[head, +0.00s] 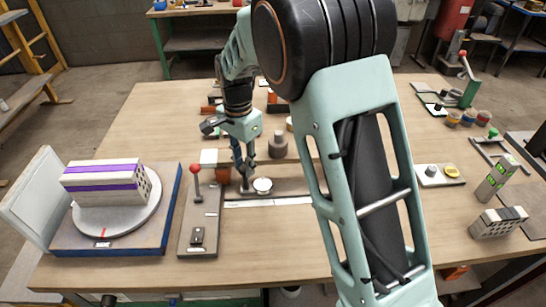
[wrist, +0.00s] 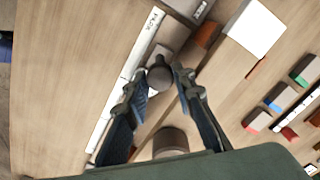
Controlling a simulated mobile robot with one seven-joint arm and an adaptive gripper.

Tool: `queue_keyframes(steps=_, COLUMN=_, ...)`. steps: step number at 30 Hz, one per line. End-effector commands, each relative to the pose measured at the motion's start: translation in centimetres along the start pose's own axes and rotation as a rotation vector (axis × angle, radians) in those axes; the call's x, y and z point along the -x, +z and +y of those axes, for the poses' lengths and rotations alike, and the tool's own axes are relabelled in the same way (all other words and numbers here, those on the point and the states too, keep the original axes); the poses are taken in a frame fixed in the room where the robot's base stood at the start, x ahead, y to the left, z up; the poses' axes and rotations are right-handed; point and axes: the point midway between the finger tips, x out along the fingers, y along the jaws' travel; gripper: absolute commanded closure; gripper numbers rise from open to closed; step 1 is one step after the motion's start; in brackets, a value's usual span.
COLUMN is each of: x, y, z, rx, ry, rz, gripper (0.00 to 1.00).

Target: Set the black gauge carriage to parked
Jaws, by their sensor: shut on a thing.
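The gauge is a long low rail with a white scale strip (head: 270,202) in the middle of the bench. In the wrist view the strip (wrist: 143,42) carries a printed label, apparently PARK, near its upper end. A small carriage with a dark round knob (wrist: 160,76) stands beside the strip, a little below the label. My gripper (wrist: 161,88) has its fingertips on either side of this knob and is shut on it. In the head view my gripper (head: 244,182) reaches down to the rail near its left end, and the fingers mostly hide the carriage.
Close left of the gripper stand a white-topped block (head: 208,157) and a red-knobbed lever on a grey plate (head: 198,222). A turntable with a striped hollow block (head: 105,184) is further left. A grey cylinder (head: 278,146) stands behind the rail.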

Motion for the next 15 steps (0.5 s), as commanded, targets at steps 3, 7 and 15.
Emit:
queue_keyframes(steps=3, x=0.2, y=1.6, z=-1.6, rx=0.005, ry=0.0, rz=0.0, gripper=1.0)
queue_keyframes(steps=7, x=0.1, y=2.7, z=-2.7, rx=0.003, ry=0.0, rz=0.0, gripper=1.0)
queue_keyframes(steps=15, x=0.1, y=3.4, z=-3.4, rx=0.0, ry=-0.002, rz=0.0, gripper=1.0)
